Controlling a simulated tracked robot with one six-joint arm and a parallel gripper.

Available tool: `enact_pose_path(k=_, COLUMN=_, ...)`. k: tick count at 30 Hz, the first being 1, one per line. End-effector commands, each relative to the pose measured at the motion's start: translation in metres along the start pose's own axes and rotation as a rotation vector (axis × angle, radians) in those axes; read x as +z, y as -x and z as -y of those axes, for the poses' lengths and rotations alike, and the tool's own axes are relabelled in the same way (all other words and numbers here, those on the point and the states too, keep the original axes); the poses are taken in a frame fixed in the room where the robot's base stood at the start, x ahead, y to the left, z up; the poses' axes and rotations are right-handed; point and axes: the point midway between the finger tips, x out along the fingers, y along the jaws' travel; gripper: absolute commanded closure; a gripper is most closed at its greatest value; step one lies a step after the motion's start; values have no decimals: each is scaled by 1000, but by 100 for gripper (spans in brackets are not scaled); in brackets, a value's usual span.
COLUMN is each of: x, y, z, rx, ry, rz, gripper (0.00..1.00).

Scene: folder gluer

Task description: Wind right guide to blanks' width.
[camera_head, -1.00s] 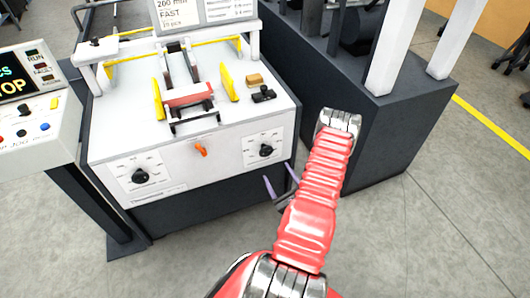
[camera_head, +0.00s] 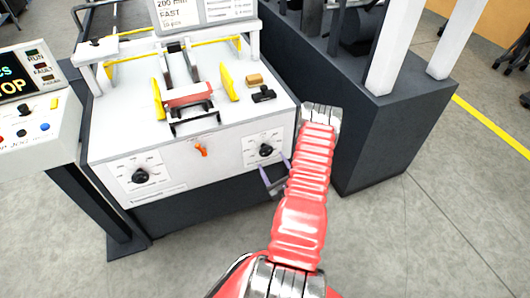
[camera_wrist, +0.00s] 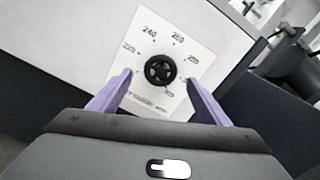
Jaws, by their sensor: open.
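The right guide's black knob (camera_head: 265,150) sits on a white dial plate at the right of the machine's front panel. In the wrist view the knob (camera_wrist: 160,69) lies between and beyond my two purple fingertips, with numbers such as 240 and 260 around it. My gripper (camera_head: 274,174) is open and empty, just in front of and below the knob; no touch shows. It also frames the dial in the wrist view (camera_wrist: 160,90).
A second black knob (camera_head: 140,176) is on the left of the panel, with an orange lever (camera_head: 201,150) between. A control box (camera_head: 32,115) reading STOP stands at left. A dark cabinet (camera_head: 375,140) stands close to my arm's right.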

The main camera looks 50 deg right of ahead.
Motion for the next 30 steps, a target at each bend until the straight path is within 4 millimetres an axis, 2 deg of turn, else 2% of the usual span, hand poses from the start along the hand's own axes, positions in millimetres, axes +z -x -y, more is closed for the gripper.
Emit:
enact_pose_path(k=9, x=0, y=-50, z=-1, rx=1, ry=1, rz=1, gripper=29)
enact_pose_path(k=15, x=0, y=-72, z=0, rx=0, ry=1, rz=1, gripper=29)
enact_pose_path(k=26, x=0, y=-77, z=0, rx=0, ry=-1, rz=-1, gripper=29)
enact_pose_path(k=30, x=0, y=-77, z=0, rx=0, ry=-1, rz=-1, gripper=37)
